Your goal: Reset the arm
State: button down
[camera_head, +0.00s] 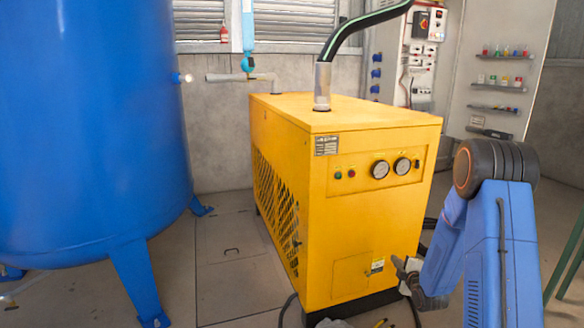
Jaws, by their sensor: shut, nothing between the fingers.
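My arm stands at the right of the picture, blue with a dark joint at its bent elbow. My gripper (402,268) points left at the arm's lower end, in front of the lower right part of the yellow machine's front. Its fingers look small and close together, with nothing seen between them. I cannot tell from this view whether it touches the machine.
The yellow machine (365,228) fills the middle, with gauges and a small panel. A large blue tank (90,120) stands at the left. Cables and small items lie on the floor before the machine. Floor between tank and machine is mostly clear.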

jog(key=s+a+r+m+g+h, duration=0.1)
jog(key=s+a+r+m+g, duration=0.25)
jog(key=s+r, duration=0.55)
jog(key=s+a+r+m+g+h, duration=0.15)
jog(key=s+r+m, duration=0.25)
jog(key=s+r, duration=0.5)
jog(key=s+a+r+m+g, duration=0.1)
jog(key=s+a+r+m, duration=0.1)
jog(key=s, duration=0.9)
jog(key=s+a+r+m+g+y, duration=0.1)
jog(key=s+a+r+m+g, duration=0.1)
jog(key=s, duration=0.9)
jog(key=s+a+r+m+g+y, duration=0.1)
jog(key=s+a+r+m+g, duration=0.1)
jog(key=s, duration=0.9)
jog(key=shift+s+a+r+m, duration=0.15)
jog(key=shift+a+r+m, duration=0.45)
jog(key=shift+m, duration=0.55)
